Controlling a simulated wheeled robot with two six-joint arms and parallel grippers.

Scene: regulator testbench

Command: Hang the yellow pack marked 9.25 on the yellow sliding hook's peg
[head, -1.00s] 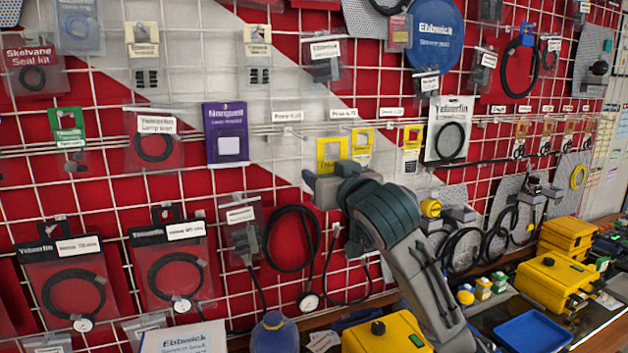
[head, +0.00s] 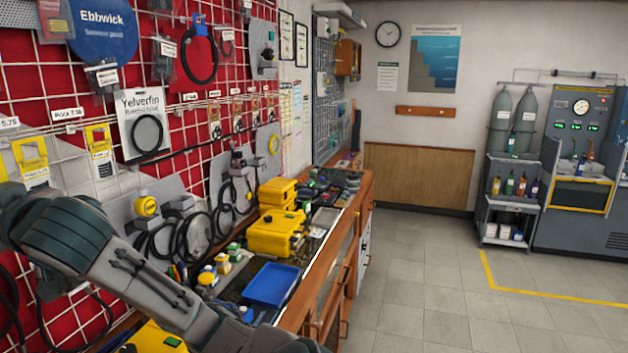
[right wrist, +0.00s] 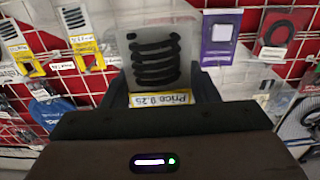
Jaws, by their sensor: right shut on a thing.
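My right gripper (right wrist: 160,90) is shut on a pack (right wrist: 154,62), clear with a black coil and a yellow-edged label reading Price 9.25, upside down in the right wrist view. The pack is held in front of the grid wall. In the head view my right arm reaches to the left edge, and the pack is not visible there. Yellow-topped packs (head: 30,156) hang just above the hand, and another yellow pack (head: 101,150) hangs to the right; they also show at the left of the right wrist view (right wrist: 86,50). I cannot make out the yellow hook's peg. My left gripper is not in view.
A white rail with price tags (head: 68,113) runs along the red-backed grid. A Yelverfin pack (head: 146,125) hangs farther right. Yellow cases (head: 276,232) and a blue tray (head: 271,285) stand on the bench below. A purple pack (right wrist: 220,38) hangs behind the hand. The floor at right is clear.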

